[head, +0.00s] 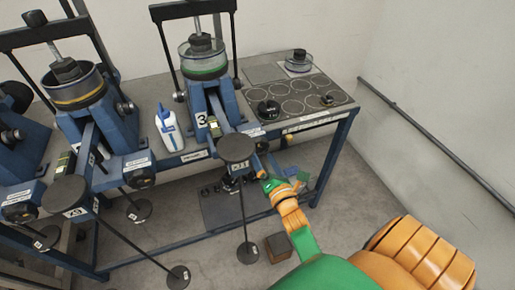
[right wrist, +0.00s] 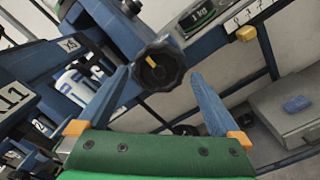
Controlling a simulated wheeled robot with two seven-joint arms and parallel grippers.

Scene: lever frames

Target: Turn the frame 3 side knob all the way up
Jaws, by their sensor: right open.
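In the head view the knob is small and partly hidden beside the dark round disc (head: 236,148). My right gripper (head: 273,173) is open, just below and right of that disc. In the right wrist view its blue fingers (right wrist: 161,75) stand on either side of the knob, with gaps; it grips nothing. My left gripper is out of view.
Two more lever frames (head: 92,115) stand left along the bench. A white-and-blue bottle (head: 168,130) stands between frames. A plate with rings and black weights (head: 300,98) lies at the right end. Rods with round feet (head: 248,253) and a small brown box (head: 278,247) are below. Floor at right is clear.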

